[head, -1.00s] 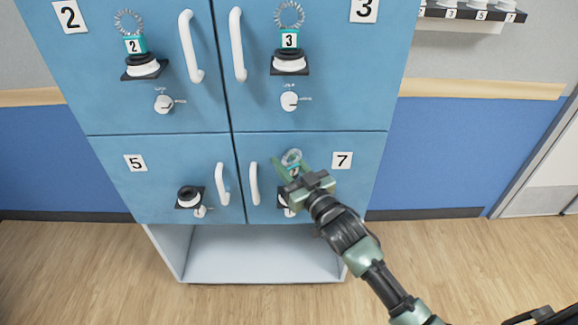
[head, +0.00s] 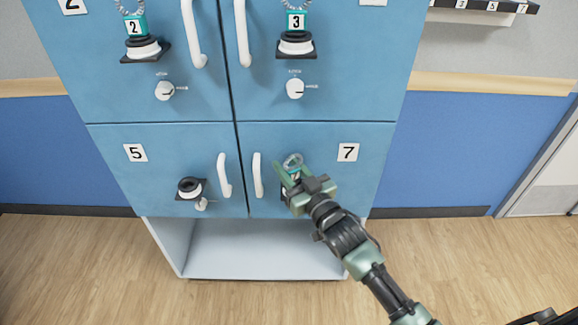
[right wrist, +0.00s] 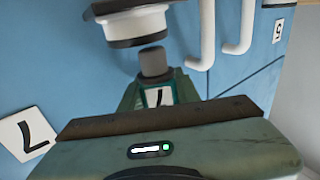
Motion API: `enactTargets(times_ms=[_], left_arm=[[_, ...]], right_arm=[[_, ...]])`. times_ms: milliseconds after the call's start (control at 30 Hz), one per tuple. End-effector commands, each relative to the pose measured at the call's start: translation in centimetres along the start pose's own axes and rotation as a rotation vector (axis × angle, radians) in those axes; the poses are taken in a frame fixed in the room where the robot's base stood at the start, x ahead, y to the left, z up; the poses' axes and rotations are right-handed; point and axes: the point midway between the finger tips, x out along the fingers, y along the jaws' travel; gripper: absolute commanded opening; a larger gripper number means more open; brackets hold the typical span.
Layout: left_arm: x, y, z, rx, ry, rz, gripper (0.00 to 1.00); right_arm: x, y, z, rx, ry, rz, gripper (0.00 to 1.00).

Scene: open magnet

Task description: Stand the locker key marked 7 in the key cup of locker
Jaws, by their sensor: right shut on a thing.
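The locker key marked 7 has a teal tag with a 7 (right wrist: 159,97), a dark round plug (right wrist: 153,63) and a wire ring (head: 292,160). My right gripper (head: 286,176) is shut on its tag; the gripper also shows in the right wrist view (right wrist: 156,95). The key cup of locker 7 (right wrist: 137,27), white with a black rim, is on the door of locker 7 (head: 348,185). In the head view my gripper mostly hides the cup. My left gripper is not in view.
The door's white handle (head: 258,176) is just left of my right gripper. The locker 5 cup (head: 190,187) looks empty. A key rack (head: 485,6) hangs at the upper right.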

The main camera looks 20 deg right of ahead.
Motion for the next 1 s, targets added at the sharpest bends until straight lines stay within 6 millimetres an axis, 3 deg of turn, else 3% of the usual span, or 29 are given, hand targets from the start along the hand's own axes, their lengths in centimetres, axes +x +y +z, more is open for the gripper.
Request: enactTargets(times_ms=[33,133,167,233,800,1000], left_arm=[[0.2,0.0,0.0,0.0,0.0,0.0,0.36],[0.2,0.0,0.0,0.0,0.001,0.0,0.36],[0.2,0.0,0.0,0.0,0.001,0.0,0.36],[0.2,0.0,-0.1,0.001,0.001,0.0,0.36],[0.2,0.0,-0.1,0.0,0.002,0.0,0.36],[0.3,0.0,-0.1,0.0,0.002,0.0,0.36]], right_arm=[[-0.3,0.6,2.7,0.008,-0.063,0.016,0.0],[-0.3,0.6,2.7,0.008,-0.062,0.016,0.0],[-0.3,0.6,2.7,0.008,-0.062,0.016,0.37],[-0.3,0.6,2.7,0.008,-0.062,0.017,0.57],[-0.4,0.9,2.6,0.004,-0.062,0.022,0.57],[-2.6,0.7,2.0,0.0,-0.049,0.018,0.57]])
